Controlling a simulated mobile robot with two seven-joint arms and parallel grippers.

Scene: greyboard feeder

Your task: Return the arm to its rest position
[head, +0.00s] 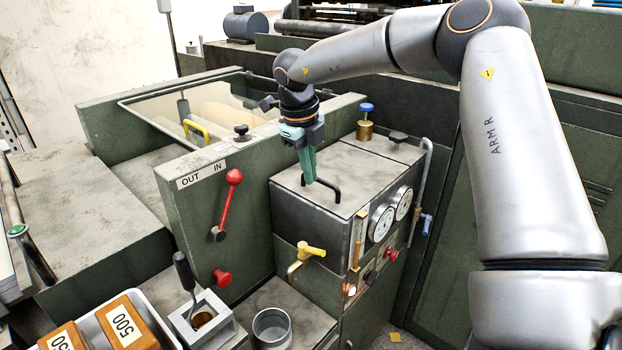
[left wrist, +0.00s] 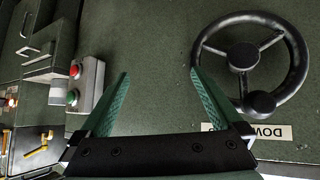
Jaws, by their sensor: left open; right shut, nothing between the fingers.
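My right arm, marked ARM R, reaches in from the right in the head view. Its gripper (head: 308,178) has green fingers that are shut and empty, pointing down. The fingertips are over the lid of the dark metal box (head: 375,178), just beside its black bar handle (head: 338,192); I cannot tell whether they touch it. My left gripper (left wrist: 160,95) shows only in the left wrist view. Its green fingers are spread wide with nothing between them. They face a dark green panel (left wrist: 160,50).
A red lever (head: 228,205) stands on the OUT/IN panel. A yellow tap (head: 310,252), gauges (head: 381,222) and a brass valve with a blue knob (head: 366,125) surround the box. A black handwheel (left wrist: 243,57) and a red-green button box (left wrist: 85,85) flank my left gripper.

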